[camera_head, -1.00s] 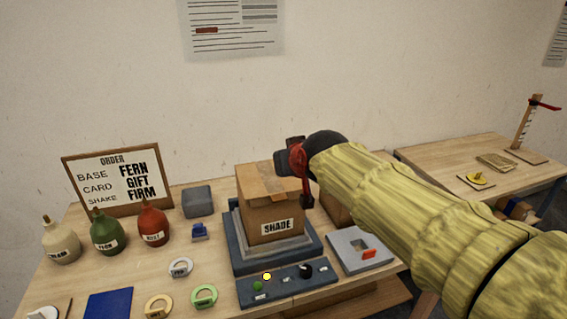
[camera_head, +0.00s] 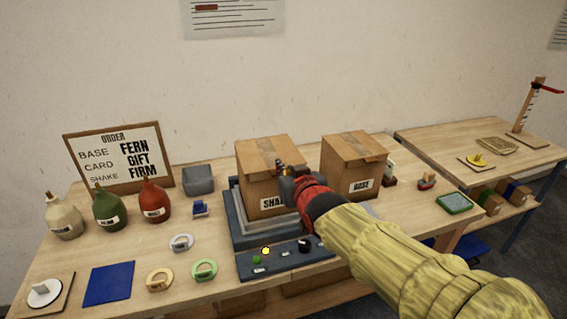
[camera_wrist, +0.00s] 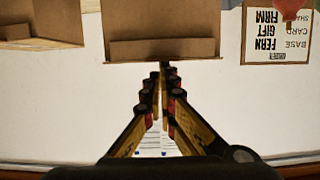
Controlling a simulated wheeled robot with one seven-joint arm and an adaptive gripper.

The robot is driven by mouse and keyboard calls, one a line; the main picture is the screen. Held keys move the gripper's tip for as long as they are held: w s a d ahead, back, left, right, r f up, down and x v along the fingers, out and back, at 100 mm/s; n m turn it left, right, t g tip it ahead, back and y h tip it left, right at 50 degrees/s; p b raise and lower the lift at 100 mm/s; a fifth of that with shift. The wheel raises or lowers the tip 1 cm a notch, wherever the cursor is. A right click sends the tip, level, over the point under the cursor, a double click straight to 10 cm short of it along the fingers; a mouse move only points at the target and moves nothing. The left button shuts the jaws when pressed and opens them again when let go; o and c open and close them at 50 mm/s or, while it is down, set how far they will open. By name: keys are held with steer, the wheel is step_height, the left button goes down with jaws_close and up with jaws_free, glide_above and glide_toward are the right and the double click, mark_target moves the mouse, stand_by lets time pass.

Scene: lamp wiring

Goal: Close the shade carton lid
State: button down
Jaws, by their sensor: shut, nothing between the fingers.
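The shade carton (camera_head: 255,190), a brown box with a SHADE label partly hidden by my gripper, stands on a blue-grey platform (camera_head: 240,236). Its lid (camera_head: 268,152) lies across the top; I cannot tell whether it is fully down. My gripper (camera_head: 281,172) is shut and empty at the upper right of the carton's front face. In the wrist view, the gripper's fingertips (camera_wrist: 163,68) meet just below the edge of a brown carton (camera_wrist: 160,20) with a flap strip (camera_wrist: 160,48). I cannot tell whether they touch it.
A BASE carton (camera_head: 352,168) stands to the right, close to my arm. A control panel (camera_head: 285,258) with a knob lies in front of the platform. Several bottles, including a red one (camera_head: 151,200), and an order board (camera_head: 118,168) stand left. Rings lie at the front left.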

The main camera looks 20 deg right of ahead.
steer(key=shift+s+f+b, duration=0.1)
steer(key=shift+f+b, duration=0.3)
steer(key=shift+f, duration=0.4)
